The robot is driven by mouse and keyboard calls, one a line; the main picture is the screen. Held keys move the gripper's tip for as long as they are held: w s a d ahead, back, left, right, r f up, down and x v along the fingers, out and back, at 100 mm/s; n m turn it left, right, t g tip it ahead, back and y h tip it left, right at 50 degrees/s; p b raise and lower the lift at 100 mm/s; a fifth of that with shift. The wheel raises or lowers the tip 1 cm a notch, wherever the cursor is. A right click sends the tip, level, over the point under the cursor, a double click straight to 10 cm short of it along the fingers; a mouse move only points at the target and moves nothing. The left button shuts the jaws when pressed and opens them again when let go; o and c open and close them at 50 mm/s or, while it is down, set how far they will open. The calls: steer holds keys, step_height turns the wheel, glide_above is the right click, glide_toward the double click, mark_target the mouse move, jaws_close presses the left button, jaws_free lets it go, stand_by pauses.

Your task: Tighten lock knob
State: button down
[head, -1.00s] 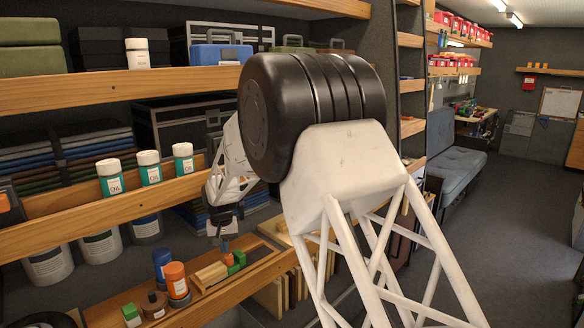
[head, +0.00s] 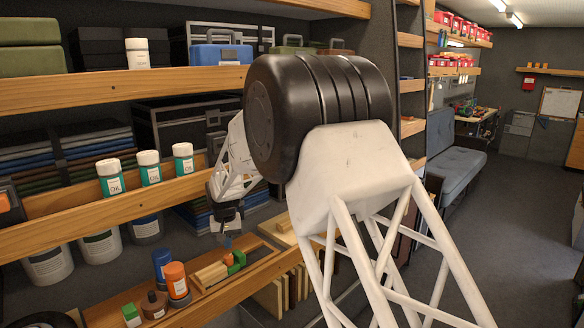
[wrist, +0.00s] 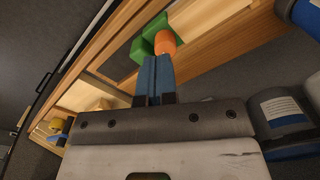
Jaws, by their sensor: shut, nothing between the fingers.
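The orange knob (wrist: 165,42) sits beside a green block-like fixture (wrist: 148,45), which I take to be the lock knob and its body. In the head view the knob (head: 228,259) and green part (head: 239,258) are small, on the lower wooden shelf by a light wooden block. My gripper (wrist: 155,60) has blue fingers, shut together and empty. Their tips are right at the knob's near edge in the wrist view; I cannot tell whether they touch it. In the head view my gripper (head: 227,242) is just above the knob.
An orange-topped container (head: 176,280), a blue one (head: 162,262), a brown bottle (head: 154,304) and a small green block (head: 131,314) stand to the left on the same shelf. A shelf with white-capped oil bottles (head: 150,168) is above. The aisle floor at right is clear.

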steer(key=shift+s+f, duration=0.1)
steer(key=shift+f, duration=3.4)
steer(key=shift+s+f, duration=0.1)
steer(key=shift+f, duration=0.2)
steer(key=shift+d+f, duration=0.1)
steer(key=shift+f, duration=0.05)
steer(key=shift+s+a+f, duration=0.1)
steer(key=shift+s+a, duration=0.1)
steer(key=shift+a, duration=0.2)
steer(key=shift+s+d, duration=0.15)
steer(key=shift+s, duration=0.2)
step_height(320, 180, up, 7)
steer(key=shift+w, duration=0.3)
